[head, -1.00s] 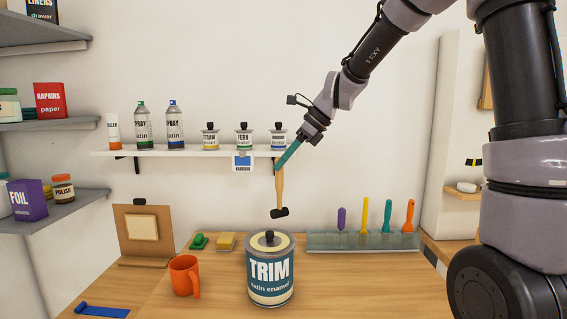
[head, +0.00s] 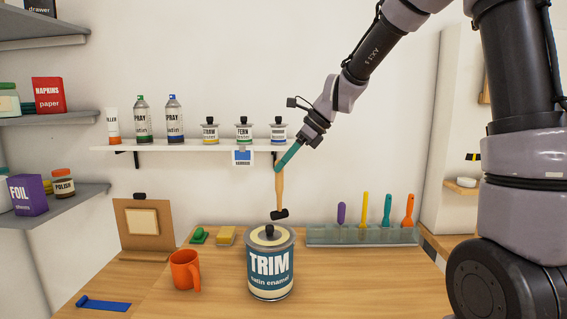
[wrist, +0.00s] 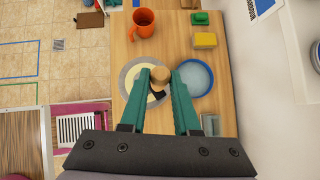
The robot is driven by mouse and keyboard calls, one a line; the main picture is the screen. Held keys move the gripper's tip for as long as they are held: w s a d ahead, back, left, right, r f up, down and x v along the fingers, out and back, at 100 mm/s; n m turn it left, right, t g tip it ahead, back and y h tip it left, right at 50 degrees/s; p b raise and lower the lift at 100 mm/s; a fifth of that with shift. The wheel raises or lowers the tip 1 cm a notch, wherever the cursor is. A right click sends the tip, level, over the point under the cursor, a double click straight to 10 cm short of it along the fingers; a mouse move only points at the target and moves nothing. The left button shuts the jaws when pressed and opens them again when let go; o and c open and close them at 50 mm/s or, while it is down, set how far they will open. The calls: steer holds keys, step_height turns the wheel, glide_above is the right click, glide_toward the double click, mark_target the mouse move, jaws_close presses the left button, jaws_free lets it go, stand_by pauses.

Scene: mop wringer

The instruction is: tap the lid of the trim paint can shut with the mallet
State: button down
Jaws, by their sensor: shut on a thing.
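The trim paint can (head: 270,275) stands upright on the wooden bench, with a blue-green TRIM label. Its cream lid (head: 258,238) has a dark knob in the middle; I cannot tell whether the lid is fully seated. My gripper (head: 281,167) has teal fingers and is shut on the upper end of the mallet's wooden handle. The mallet (head: 280,190) hangs head down, its black head just above the lid's far side in the picture. In the wrist view my gripper (wrist: 160,80) pinches the round handle end (wrist: 160,74), beside the can top (wrist: 131,76), partly hidden by a finger.
An orange mug (head: 184,270) stands left of the can. Green and yellow blocks (head: 226,236) lie behind, and a rack of coloured tools (head: 350,236) behind right. A wall shelf (head: 190,149) holds small cans. A round blue thing (wrist: 198,75) shows in the wrist view.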

step_height(320, 180, down, 3)
steer(key=shift+f, duration=0.2)
steer(key=shift+r, duration=2.1)
steer(key=shift+a, duration=0.1)
steer(key=s+a, duration=0.1)
steer(key=a, duration=0.5)
steer(key=shift+s+a+f, duration=0.15)
steer(key=shift+s+f, duration=0.15)
steer(key=shift+s, duration=0.05)
steer(key=shift+r, duration=0.1)
